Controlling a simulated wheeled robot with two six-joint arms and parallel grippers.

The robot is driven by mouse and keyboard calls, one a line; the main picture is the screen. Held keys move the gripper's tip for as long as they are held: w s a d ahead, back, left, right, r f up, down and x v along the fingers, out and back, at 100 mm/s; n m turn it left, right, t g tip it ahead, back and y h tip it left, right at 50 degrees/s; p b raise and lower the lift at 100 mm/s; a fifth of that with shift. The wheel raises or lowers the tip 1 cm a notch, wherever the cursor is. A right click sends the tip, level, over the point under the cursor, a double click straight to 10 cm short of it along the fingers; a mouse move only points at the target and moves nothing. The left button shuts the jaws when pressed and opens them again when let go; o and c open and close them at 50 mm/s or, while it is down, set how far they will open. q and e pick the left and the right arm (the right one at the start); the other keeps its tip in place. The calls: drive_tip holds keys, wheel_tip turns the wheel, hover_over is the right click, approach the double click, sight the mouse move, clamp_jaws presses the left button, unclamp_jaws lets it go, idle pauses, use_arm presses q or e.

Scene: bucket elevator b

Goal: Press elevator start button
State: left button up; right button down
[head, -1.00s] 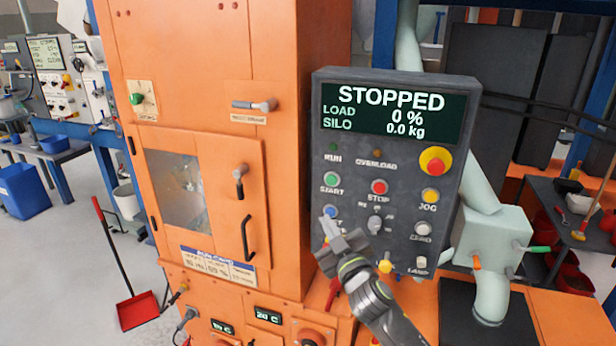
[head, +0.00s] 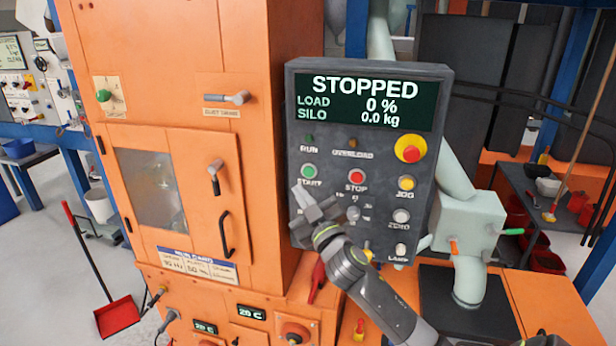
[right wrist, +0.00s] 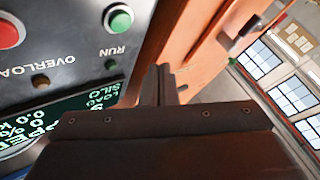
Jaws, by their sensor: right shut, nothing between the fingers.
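The dark grey control panel (head: 290,120) shows "STOPPED", load 0 % and silo 0.0 kg. The green START button (head: 309,171) is on its left side, left of the red STOP button (head: 356,177). My right gripper (head: 299,190) is shut and empty, its tip just below and left of the START button in the head view. Whether it touches the panel I cannot tell. In the right wrist view, the green button (right wrist: 118,19) lies left of the gripper's fingers (right wrist: 158,85), with a visible gap in the picture. The blue button below START is hidden behind the gripper. My left gripper is not in view.
A red-and-yellow emergency button (head: 410,148), a yellow JOG button (head: 407,183) and a ZERO button (head: 401,216) sit at the panel's right. The orange cabinet (head: 235,60) stands directly left of the panel, with protruding handles. A grey-green pipe box (head: 470,220) is at right.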

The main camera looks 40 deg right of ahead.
sight(309, 172)
drive_tip(key=shift+w+d+b, duration=1)
drive_tip(key=shift+w+d, duration=0.85)
drive_tip(key=shift+d, duration=0.3)
drive_tip(key=shift+d, duration=0.1)
idle(0.4)
drive_tip(key=shift+w+d, duration=0.2)
drive_tip(key=shift+w, duration=0.05)
drive_tip(key=shift+w+d+b, duration=0.25)
drive_tip(key=shift+d+b, duration=0.05)
drive_tip(key=shift+b, duration=0.25)
idle(0.5)
idle(0.3)
drive_tip(key=shift+s+a, duration=0.55)
drive_tip(key=shift+a, duration=0.1)
